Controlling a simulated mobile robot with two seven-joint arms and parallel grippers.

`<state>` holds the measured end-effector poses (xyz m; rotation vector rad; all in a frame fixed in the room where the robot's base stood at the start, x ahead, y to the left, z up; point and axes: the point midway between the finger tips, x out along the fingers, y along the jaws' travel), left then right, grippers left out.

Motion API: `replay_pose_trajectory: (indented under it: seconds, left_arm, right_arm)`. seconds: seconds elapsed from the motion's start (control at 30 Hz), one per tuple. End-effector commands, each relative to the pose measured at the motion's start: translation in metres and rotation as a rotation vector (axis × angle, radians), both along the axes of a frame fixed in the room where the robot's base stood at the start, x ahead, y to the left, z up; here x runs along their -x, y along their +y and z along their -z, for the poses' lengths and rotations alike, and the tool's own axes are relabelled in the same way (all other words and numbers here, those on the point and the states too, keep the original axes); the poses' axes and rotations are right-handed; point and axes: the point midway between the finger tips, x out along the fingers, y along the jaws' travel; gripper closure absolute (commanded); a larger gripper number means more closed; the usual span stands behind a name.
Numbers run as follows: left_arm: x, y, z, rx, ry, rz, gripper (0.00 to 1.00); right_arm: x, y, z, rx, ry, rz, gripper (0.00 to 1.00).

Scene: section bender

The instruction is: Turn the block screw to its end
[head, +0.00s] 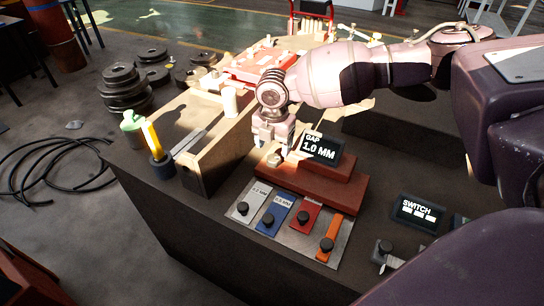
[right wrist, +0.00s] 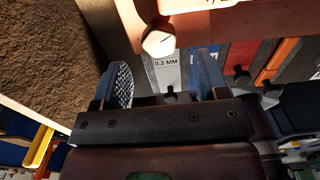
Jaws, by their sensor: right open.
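The red-brown stepped block (head: 335,193) stands on the dark bench top. The block screw, a pale hex head (head: 274,160), sticks out of its left end. It also shows in the right wrist view (right wrist: 158,42), just beyond the fingertips and roughly between them. My right gripper (head: 272,142) is open and empty, pointing down at the screw from above. In the right wrist view its two fingers (right wrist: 163,72) are spread apart with nothing between them. A display (head: 321,149) on the block reads GAP 1.0 MM. My left gripper is not in view.
A plate with grey, blue, red and orange knobbed gauges (head: 268,222) lies in front of the block. A wooden box (head: 215,150) stands close to the left of my gripper. A SWITCH display (head: 418,212) is at the right. A yellow-handled tool (head: 153,140) stands at the bench's left edge.

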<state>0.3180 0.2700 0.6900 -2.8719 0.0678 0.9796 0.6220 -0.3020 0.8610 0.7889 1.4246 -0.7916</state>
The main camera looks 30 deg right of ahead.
Motion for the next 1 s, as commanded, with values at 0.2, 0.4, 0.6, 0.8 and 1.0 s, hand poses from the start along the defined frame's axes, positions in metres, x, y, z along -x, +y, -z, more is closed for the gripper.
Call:
replay_pose_trajectory:
  seconds: [0.2,0.4,0.6,0.8,1.0]
  left_arm:
    - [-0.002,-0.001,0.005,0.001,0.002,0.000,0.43]
    - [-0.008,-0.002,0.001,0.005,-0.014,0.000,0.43]
    - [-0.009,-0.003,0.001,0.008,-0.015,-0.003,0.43]
    - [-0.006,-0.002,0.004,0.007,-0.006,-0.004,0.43]
    - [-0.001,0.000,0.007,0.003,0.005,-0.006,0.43]
  right_arm:
    - [0.000,0.000,0.034,-0.001,0.002,0.001,0.33]
    - [0.000,0.000,0.045,-0.001,-0.001,0.001,0.33]
    - [-0.001,0.000,0.046,-0.001,-0.003,0.002,0.33]
    - [0.000,0.000,0.046,-0.002,-0.003,0.002,0.45]
    - [0.000,0.000,0.046,-0.001,-0.002,0.002,0.75]
